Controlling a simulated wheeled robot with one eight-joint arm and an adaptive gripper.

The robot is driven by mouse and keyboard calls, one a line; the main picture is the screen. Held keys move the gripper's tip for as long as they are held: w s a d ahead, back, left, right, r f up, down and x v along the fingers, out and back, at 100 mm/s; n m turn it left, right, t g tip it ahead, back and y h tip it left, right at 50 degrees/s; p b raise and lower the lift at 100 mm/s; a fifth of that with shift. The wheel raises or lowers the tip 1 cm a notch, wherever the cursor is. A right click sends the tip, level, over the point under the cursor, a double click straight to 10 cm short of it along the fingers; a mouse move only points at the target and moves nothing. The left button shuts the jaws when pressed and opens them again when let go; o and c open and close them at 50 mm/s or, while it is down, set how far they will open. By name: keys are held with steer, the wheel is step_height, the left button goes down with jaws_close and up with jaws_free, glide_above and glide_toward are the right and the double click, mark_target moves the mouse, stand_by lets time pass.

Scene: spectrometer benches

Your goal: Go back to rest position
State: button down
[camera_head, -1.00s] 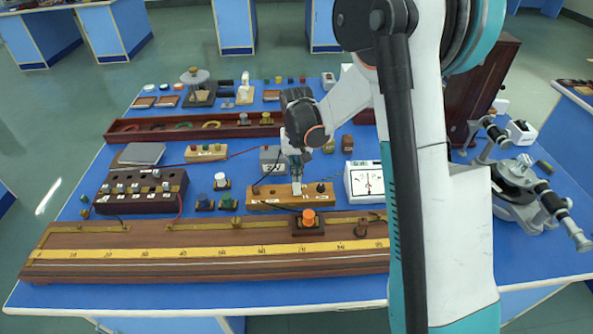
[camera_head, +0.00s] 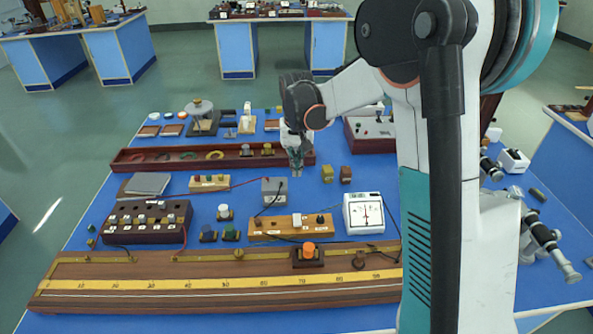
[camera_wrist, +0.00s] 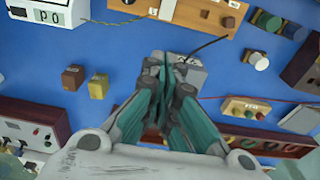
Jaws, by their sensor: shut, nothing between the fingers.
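My gripper (camera_head: 297,172) is shut and empty. In the head view it hangs above the blue bench top, fingers pointing down, behind the small grey box (camera_head: 274,190) and in front of the long red-brown tray's right end. In the wrist view my gripper (camera_wrist: 166,75) points at the grey box (camera_wrist: 188,66) and hides part of it. I cannot tell the exact gap between the fingertips and the box. My arm rises at the right of the head view and hides part of the bench.
A wooden key block (camera_head: 290,226), a white meter (camera_head: 363,213) and a long wooden metre bridge (camera_head: 215,277) stand in front. The long tray (camera_head: 135,159) lies behind. Two small blocks, yellowish (camera_head: 327,174) and brown (camera_head: 346,174), stand at the right. A microscope-like instrument (camera_head: 545,235) is far right.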

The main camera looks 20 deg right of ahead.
stand_by(0.4)
steer(key=s+a+r+n+t, duration=0.2)
steer(key=s+r+t, duration=0.1)
steer(key=s+r, duration=0.95)
steer(key=s+a+f+n+t, duration=0.1)
steer(key=s+t, duration=0.2)
steer(key=s, duration=1.3)
steer(key=shift+s+f+t+b, duration=0.2)
steer(key=shift+f+t+b, duration=0.1)
steer(key=shift+f+b, duration=0.1)
